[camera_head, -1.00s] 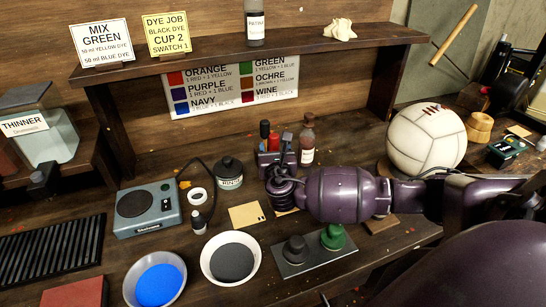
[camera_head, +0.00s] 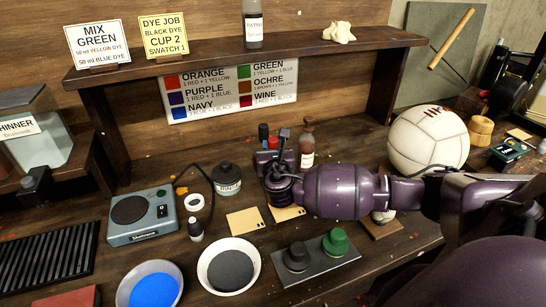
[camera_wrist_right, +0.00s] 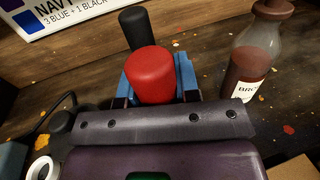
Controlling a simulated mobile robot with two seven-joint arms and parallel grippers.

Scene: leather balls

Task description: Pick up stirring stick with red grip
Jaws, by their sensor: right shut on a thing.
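The stirring stick's red grip (camera_wrist_right: 150,76) stands up between the blue fingers of my right gripper (camera_wrist_right: 158,80) in the right wrist view. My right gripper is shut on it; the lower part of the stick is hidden. In the head view the red grip (camera_head: 273,143) shows small above my right gripper (camera_head: 270,158), left of a brown bottle (camera_head: 307,148). A second stick with a black grip (camera_wrist_right: 138,28) stands just behind the red one. My left gripper is not in view.
The brown bottle (camera_wrist_right: 258,55) stands close on the right. A dark rinse jar (camera_head: 227,178) is left of the gripper. Bowls of blue (camera_head: 154,266) and black dye sit in front. A shelf (camera_head: 250,52) spans above the bench, and a white ball (camera_head: 428,140) lies right.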

